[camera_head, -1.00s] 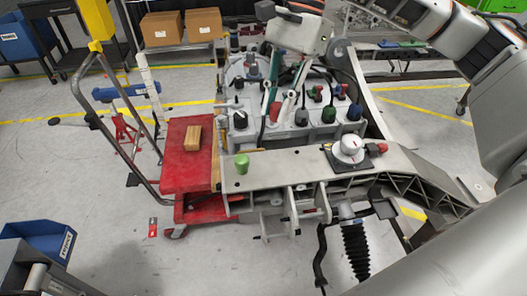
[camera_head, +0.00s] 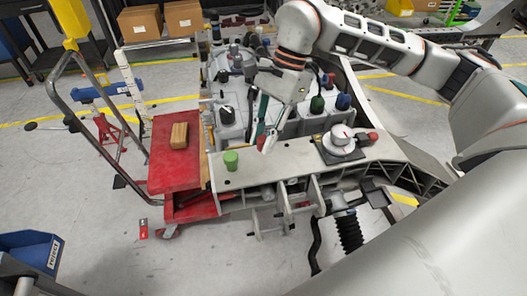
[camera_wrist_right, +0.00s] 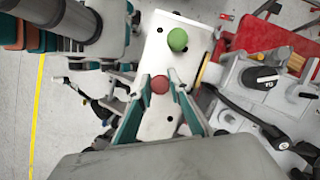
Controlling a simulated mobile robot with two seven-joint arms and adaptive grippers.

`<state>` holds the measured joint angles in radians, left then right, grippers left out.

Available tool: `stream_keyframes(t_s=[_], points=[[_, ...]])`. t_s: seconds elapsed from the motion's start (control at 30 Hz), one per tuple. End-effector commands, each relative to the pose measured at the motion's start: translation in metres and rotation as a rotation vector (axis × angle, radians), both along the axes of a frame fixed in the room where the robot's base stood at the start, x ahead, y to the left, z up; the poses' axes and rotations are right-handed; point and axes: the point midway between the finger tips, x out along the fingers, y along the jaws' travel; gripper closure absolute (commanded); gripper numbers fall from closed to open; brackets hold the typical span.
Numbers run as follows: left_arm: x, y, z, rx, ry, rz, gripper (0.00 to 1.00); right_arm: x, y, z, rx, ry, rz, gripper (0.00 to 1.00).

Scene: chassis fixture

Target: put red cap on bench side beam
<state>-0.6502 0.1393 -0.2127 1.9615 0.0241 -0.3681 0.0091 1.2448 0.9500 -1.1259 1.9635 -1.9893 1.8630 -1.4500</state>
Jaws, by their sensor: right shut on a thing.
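The red cap (camera_wrist_right: 160,84) is a small round piece between the fingertips of my right gripper (camera_wrist_right: 161,84) in the right wrist view. In the head view my right gripper (camera_head: 267,138) points down over the bench side beam (camera_head: 285,160), a long pale plate with small holes. The gripper partly hides the cap there. The cap appears over the plate; whether it touches is unclear. A green cap (camera_head: 231,161) stands upright on the beam's left end, left of the gripper. It also shows in the right wrist view (camera_wrist_right: 177,39). I cannot make out my left gripper.
A white dial on a dark base (camera_head: 340,140) sits on the beam right of the gripper. Behind are several knobs and levers on a grey housing (camera_head: 232,130). A red cart (camera_head: 165,171) with a wooden block (camera_head: 179,135) stands at left.

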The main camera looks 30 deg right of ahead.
Motion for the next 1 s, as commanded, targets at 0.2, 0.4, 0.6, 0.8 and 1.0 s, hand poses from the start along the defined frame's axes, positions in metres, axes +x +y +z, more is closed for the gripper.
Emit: stream_keyframes(t_s=[0.2, 0.4, 0.6, 0.8, 1.0], points=[[0.003, 0.0, 0.003, -0.001, -0.007, -0.001, 0.64, 0.0, 0.0, -0.014, 0.0, 0.0, 0.0, 0.88], [0.003, 0.0, 0.002, -0.002, -0.007, 0.0, 0.64, 0.0, 0.0, -0.042, 0.0, 0.004, -0.001, 0.88], [0.002, 0.0, 0.001, -0.001, -0.004, 0.0, 0.64, 0.001, 0.0, -0.05, 0.001, -0.002, 0.0, 0.88], [0.001, 0.0, -0.002, 0.0, 0.0, 0.0, 0.64, 0.0, 0.0, -0.052, 0.0, -0.001, 0.001, 0.88], [0.0, 0.0, -0.003, 0.0, 0.001, 0.0, 0.64, 0.0, 0.0, -0.052, 0.0, -0.001, 0.0, 0.65]])
